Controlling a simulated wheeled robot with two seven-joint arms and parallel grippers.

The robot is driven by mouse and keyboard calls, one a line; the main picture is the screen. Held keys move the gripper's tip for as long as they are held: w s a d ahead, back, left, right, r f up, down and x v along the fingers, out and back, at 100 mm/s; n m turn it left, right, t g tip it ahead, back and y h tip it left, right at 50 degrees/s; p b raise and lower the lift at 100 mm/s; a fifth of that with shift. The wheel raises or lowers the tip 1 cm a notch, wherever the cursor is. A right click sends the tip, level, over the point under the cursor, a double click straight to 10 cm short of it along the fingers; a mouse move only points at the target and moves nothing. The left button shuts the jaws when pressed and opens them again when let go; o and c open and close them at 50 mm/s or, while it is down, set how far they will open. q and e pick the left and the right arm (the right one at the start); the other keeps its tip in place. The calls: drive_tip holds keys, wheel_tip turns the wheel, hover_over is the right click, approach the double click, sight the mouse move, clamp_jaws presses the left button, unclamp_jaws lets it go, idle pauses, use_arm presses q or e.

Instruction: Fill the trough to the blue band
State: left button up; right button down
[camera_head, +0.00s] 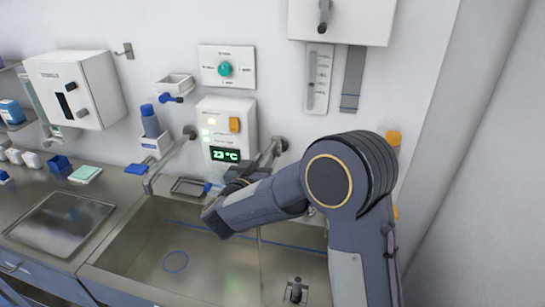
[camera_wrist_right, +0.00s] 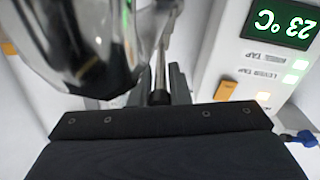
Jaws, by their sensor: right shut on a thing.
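The steel trough (camera_head: 135,255) is sunk in the counter, with a blue band (camera_head: 190,226) along its inner walls. A thin vertical streak (camera_head: 260,262), which looks like running water, drops into it below my right arm. I cannot make out a water level. My right gripper (camera_head: 250,172) is at the tap by the wall, under the control box (camera_head: 228,125). In the wrist view its dark fingers (camera_wrist_right: 160,88) are shut on a slim metal tap lever (camera_wrist_right: 160,62). My arm hides the spout and part of the trough. My left gripper is not in view.
The control box display (camera_head: 225,155) reads 23 °C. Another tap (camera_head: 165,165) stands to the left. A blue ring (camera_head: 176,261) lies on the trough floor, and a drain fitting (camera_head: 296,290) is at front right. A steel tray (camera_head: 60,222) sits on the left counter.

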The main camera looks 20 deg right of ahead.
drive_tip(key=shift+w+a+m+g+h+p, duration=0.65)
drive_tip(key=shift+w+m+g+h, duration=0.25)
drive_tip(key=shift+g, duration=0.3)
drive_tip(key=shift+w+a+m+g+h+p, duration=0.4)
drive_tip(key=shift+w+a+m+g+h, duration=0.35)
drive_tip(key=shift+m+g, duration=0.35)
drive_tip(key=shift+g, duration=0.3)
drive_tip(key=c, duration=1.8)
unclamp_jaws()
drive_tip(key=o, duration=0.3)
drive_tip(key=shift+a, duration=0.15)
